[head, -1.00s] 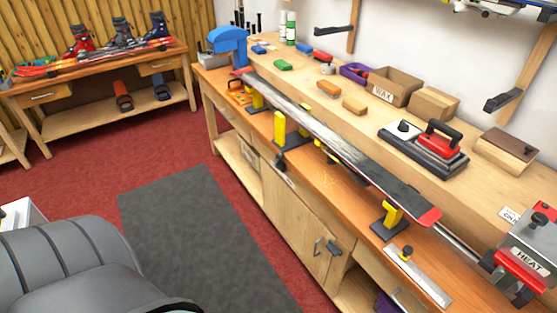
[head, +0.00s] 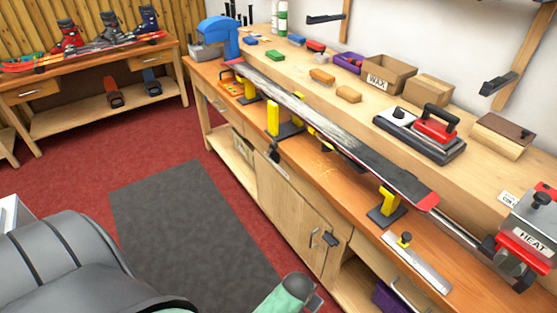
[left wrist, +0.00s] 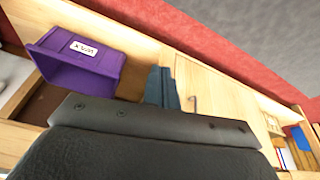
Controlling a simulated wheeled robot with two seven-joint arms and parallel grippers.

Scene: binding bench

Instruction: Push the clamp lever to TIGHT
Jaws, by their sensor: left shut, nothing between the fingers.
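What looks like the clamp lever (head: 273,152) is a small dark part at the bench's front edge, below the middle yellow ski stand (head: 272,118). It is small, and no TIGHT mark can be read. A long dark ski (head: 345,148) with a red tip lies across the yellow stands. My left gripper (left wrist: 160,78) shows in the left wrist view with its fingers shut and empty, in front of the cabinet doors and apart from the lever. In the head view only part of my arm shows at the bottom edge. My right gripper is not in view.
The wooden bench (head: 340,187) has cabinet doors below and a purple bin (left wrist: 75,58) on its shelf. A red iron (head: 437,124), wax boxes and a HEAT unit (head: 530,235) stand along it. The floor beside the grey mat (head: 190,235) is clear.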

